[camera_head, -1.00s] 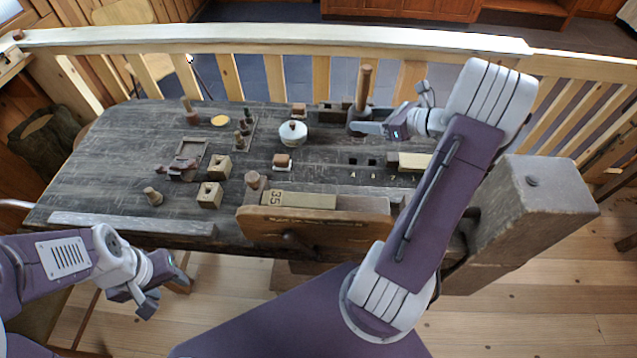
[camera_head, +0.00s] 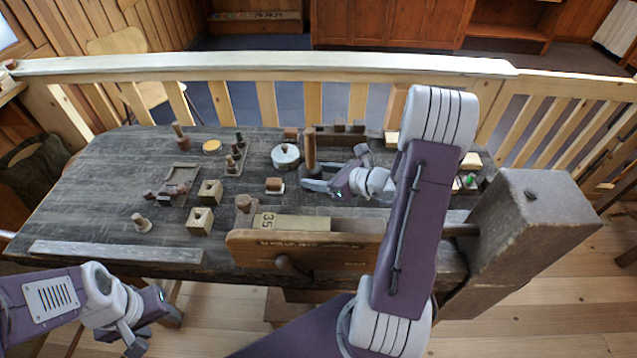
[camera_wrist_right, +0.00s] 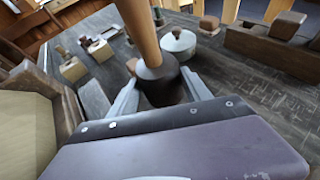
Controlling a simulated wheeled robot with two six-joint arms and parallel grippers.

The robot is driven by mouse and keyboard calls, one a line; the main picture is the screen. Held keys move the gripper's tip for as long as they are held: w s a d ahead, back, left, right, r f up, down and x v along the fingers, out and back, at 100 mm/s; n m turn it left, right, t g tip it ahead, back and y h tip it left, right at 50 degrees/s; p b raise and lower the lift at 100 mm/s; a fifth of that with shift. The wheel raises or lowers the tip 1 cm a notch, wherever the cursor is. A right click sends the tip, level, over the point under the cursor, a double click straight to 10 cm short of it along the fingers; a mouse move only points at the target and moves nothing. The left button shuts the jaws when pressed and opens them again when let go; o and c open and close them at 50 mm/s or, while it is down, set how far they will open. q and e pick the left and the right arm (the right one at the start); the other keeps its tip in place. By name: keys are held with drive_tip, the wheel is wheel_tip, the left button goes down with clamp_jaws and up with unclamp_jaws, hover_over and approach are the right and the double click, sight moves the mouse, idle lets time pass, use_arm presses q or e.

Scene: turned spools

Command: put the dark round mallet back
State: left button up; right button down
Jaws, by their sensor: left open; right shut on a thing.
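The dark round mallet (camera_head: 310,152) has a dark cylindrical head and a light wooden handle that points up. My right gripper (camera_head: 320,184) is shut on its head, over the bench right of the white lidded pot (camera_head: 286,158). In the right wrist view the mallet (camera_wrist_right: 157,72) stands between the two fingers (camera_wrist_right: 160,90), its handle leaning slightly. The underside of the head is hidden, so I cannot tell its height above the bench. My left gripper (camera_head: 150,322) is open and empty, off the bench's front left edge.
The bench (camera_head: 95,190) holds several pale blocks (camera_head: 205,218), a small block (camera_head: 275,185) and a brown-headed tool (camera_head: 180,134). A wooden vise (camera_head: 300,250) stands at the front. A rack of blocks (camera_head: 345,135) lines the back. A railing (camera_head: 260,66) runs behind.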

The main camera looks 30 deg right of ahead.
wheel_tip(320, 180, down, 2)
drive_tip(key=shift+f, duration=0.1)
drive_tip(key=shift+w+d+f, duration=0.1)
drive_tip(key=shift+f, duration=0.15)
drive_tip(key=shift+f+b, duration=0.15)
drive_tip(key=shift+b, duration=0.2)
drive_tip(key=shift+c, duration=2.4)
unclamp_jaws()
